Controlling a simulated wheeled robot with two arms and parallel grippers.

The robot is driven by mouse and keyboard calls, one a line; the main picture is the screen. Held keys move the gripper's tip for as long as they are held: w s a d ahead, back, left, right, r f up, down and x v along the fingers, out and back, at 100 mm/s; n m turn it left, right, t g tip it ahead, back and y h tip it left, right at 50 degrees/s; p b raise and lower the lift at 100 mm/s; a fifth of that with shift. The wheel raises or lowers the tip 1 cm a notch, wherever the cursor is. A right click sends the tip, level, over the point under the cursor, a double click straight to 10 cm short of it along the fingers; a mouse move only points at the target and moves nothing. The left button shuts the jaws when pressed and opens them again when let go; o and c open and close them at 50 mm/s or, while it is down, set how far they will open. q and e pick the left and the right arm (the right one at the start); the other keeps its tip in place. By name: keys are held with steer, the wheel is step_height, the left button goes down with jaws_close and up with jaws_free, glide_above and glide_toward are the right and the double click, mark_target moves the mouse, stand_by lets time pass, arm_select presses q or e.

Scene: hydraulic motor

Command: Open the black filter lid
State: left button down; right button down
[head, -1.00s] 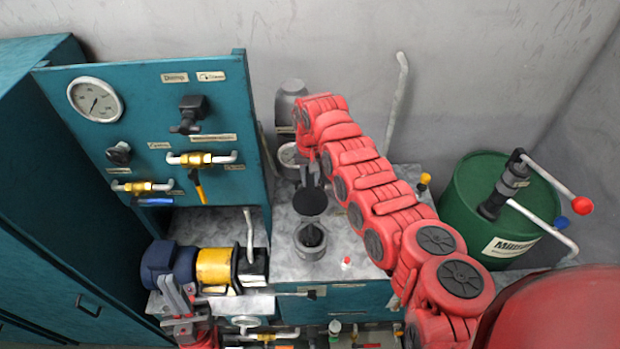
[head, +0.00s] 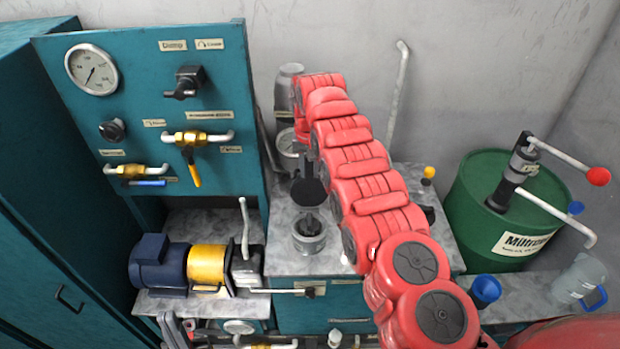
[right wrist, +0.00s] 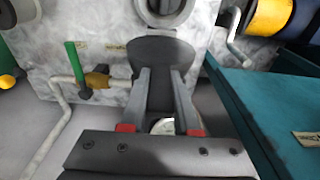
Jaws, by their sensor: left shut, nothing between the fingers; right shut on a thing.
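The black filter lid (head: 308,193) is a dark round disc just behind the grey filter housing (head: 308,242). The housing's mouth is uncovered, and a dark part shows inside it. My right gripper (head: 306,172) reaches in from behind and is shut on the lid. In the right wrist view, both fingers (right wrist: 161,78) meet the lid (right wrist: 160,53), with the housing's rim (right wrist: 165,14) beyond it. My left gripper (head: 172,320) is shut and empty at the bottom left, below the motor shelf, partly cut off by the picture's edge.
A blue and yellow motor-pump (head: 208,266) stands left of the housing. A teal panel (head: 150,90) with a gauge and valves rises behind it. A green drum (head: 510,220) stands at the right. A blue cup (head: 485,290) and a clear jug (head: 580,278) are at lower right.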

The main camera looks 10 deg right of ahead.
steer(key=shift+s+r, duration=0.15)
steer(key=shift+s, duration=0.15)
steer(key=shift+w+d, duration=0.1)
steer(key=shift+w, duration=0.05)
steer(key=c, duration=0.6)
jaws_free()
steer(key=shift+c, duration=0.2)
steer(key=shift+r, duration=0.1)
